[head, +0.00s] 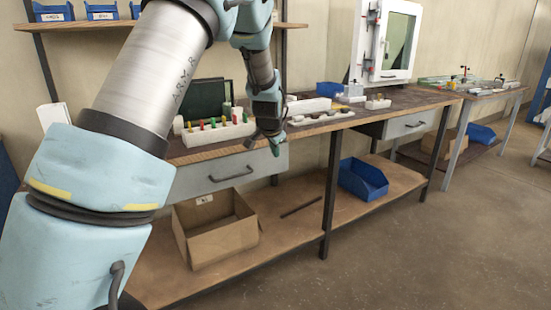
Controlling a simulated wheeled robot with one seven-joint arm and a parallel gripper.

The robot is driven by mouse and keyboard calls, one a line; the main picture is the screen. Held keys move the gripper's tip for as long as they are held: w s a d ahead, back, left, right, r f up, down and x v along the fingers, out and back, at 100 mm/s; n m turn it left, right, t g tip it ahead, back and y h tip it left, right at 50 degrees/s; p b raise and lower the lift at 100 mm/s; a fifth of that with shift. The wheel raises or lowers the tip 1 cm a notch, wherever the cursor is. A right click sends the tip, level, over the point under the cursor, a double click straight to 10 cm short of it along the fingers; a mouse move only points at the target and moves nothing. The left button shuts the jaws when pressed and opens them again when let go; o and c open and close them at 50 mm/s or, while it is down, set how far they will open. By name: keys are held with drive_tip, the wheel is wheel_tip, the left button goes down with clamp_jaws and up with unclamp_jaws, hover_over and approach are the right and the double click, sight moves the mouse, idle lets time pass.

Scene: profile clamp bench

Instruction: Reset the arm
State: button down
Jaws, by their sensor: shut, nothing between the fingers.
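My gripper (275,147) hangs at the end of my arm in the head view, pointing down just in front of the workbench (318,128). It is small in the picture, and its fingers are shut with nothing held between them. It is at about the height of the bench's front edge, to the right of a white rack (215,134) with several coloured-handled tools. My arm reaches across the left of the view and hides part of the bench and wall.
A white-framed cabinet (387,42) stands at the bench's back. A cardboard box (215,230) and a blue bin (362,180) sit on the lower shelf. A second table (480,92) stands at right. The floor (430,250) in front is clear.

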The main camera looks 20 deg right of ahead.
drive_tip(key=s+a+r+n+g+y+p, duration=0.1)
drive_tip(key=s+a+r+n+p, duration=0.15)
drive_tip(key=a, duration=0.65)
drive_tip(key=s+a+r+n+g+y+p, duration=0.1)
drive_tip(key=s+a+r+n+p, duration=0.15)
drive_tip(key=a, duration=0.65)
drive_tip(key=s+a+r+n+g+y+p, duration=0.1)
drive_tip(key=s+a+r+n+g+p, duration=0.2)
drive_tip(key=s+a+n, duration=0.5)
drive_tip(key=s+a, duration=0.9)
drive_tip(key=s, duration=0.2)
